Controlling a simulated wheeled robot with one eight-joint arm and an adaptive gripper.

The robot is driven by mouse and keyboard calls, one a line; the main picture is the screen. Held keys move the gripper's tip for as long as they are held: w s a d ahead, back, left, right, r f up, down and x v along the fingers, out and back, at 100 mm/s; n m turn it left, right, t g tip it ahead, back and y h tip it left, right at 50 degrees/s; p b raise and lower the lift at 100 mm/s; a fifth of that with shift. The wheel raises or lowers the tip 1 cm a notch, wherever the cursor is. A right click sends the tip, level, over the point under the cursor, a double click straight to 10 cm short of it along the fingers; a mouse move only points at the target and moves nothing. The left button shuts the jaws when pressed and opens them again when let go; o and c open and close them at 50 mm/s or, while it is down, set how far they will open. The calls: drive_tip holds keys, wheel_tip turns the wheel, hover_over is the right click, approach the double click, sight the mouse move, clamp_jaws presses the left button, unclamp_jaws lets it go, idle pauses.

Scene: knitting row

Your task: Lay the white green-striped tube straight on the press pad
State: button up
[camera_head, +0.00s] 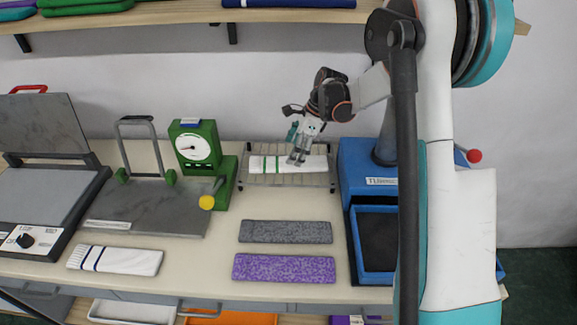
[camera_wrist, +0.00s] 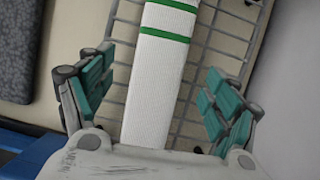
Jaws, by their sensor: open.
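The white green-striped tube (camera_head: 265,164) lies flat along a wire rack (camera_head: 287,182) at the back of the table. In the wrist view the tube (camera_wrist: 155,90) runs between my gripper's fingers (camera_wrist: 158,68), with two green stripes near the top. My gripper (camera_head: 298,160) is open over the tube, one finger on each side, and is not closed on it. I cannot tell whether the fingers touch the rack. The grey press pad (camera_head: 45,198) lies bare at the far left, under a raised grey lid (camera_head: 45,125).
A green dial device (camera_head: 195,150) and a grey plate with a handle (camera_head: 145,208) stand between rack and press. A white navy-striped tube (camera_head: 115,260), grey tube (camera_head: 285,231) and purple tube (camera_head: 284,267) lie in front. A blue machine (camera_head: 365,165) stands right of the rack.

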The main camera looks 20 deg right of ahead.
drive_tip(key=b+x, duration=0.2)
drive_tip(key=x, duration=0.3)
drive_tip(key=shift+w, duration=0.1)
drive_tip(key=shift+d, duration=0.1)
drive_tip(key=c, duration=0.9)
